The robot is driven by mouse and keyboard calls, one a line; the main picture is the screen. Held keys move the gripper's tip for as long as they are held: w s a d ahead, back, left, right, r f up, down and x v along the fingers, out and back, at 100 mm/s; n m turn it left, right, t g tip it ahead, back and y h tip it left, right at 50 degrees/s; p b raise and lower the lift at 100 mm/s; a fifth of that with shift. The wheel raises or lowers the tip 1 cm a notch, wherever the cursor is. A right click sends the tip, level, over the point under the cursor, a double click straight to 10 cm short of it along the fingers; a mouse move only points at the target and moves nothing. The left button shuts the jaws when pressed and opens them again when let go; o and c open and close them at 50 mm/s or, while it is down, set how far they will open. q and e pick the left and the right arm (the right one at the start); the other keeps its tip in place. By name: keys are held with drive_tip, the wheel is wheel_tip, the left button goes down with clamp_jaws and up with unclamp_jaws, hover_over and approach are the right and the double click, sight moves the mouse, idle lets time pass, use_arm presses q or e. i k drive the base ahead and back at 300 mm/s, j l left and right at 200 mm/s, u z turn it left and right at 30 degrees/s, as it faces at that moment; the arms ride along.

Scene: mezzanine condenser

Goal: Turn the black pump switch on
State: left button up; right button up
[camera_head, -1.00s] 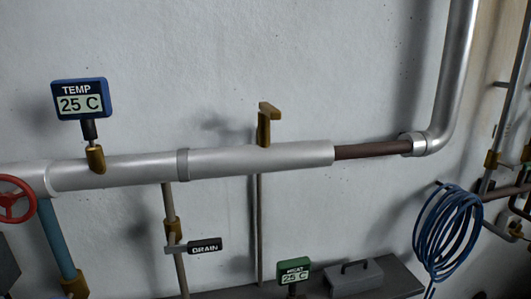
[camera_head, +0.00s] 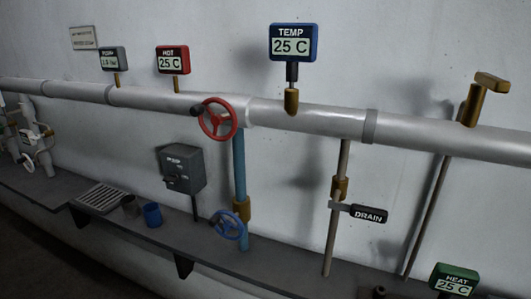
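A dark grey box with a small label (camera_head: 182,168) stands on a post above the shelf, left of the blue vertical pipe. A small dark switch lever (camera_head: 177,180) shows on its front; its position is too small to tell. The label looks like "PUMP" but is blurred. Neither of my grippers is in view.
A large silver pipe (camera_head: 310,118) runs along the wall with a red handwheel (camera_head: 217,119) and gauges. A DRAIN handle (camera_head: 369,214) sticks out at right.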

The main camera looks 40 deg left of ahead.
sight(174, 178)
drive_tip(key=u, duration=1.75)
